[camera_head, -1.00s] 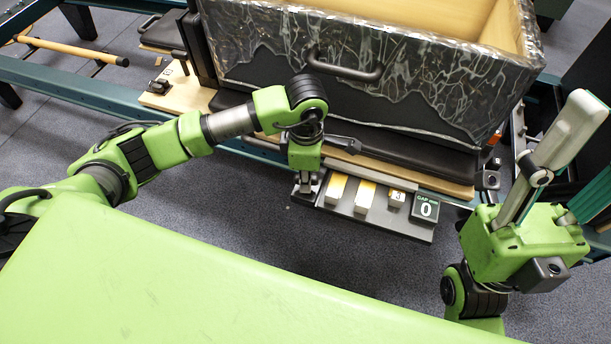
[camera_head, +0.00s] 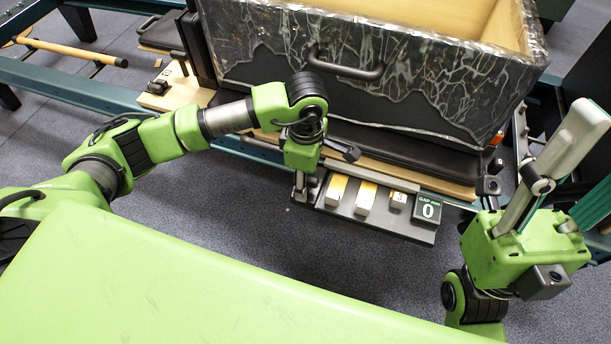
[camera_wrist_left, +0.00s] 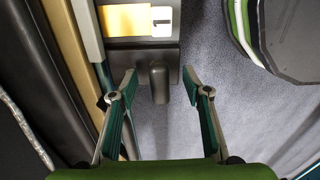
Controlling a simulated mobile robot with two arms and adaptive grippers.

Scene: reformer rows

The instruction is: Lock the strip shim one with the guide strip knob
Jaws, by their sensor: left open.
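The guide strip (camera_head: 386,222) is a dark ledge along the lower front of the machine. Strip shim one (camera_head: 336,188), a yellow and white block, sits at its left end; its "1" label shows in the left wrist view (camera_wrist_left: 161,22). The guide strip knob (camera_wrist_left: 159,84) is a dark, rounded handle just below that shim in the wrist view. My left gripper (camera_wrist_left: 155,78) is open, one finger on each side of the knob, with visible gaps; in the head view it (camera_head: 304,192) points down at the strip's left end. My right gripper (camera_head: 595,150) is open and empty, pointing up.
Two more shims (camera_head: 366,198) (camera_head: 398,200) sit to the right, beside a gap display (camera_head: 428,210) reading 0. A large patterned box (camera_head: 400,80) stands above and behind the strip. Grey floor (camera_head: 250,225) is clear in front.

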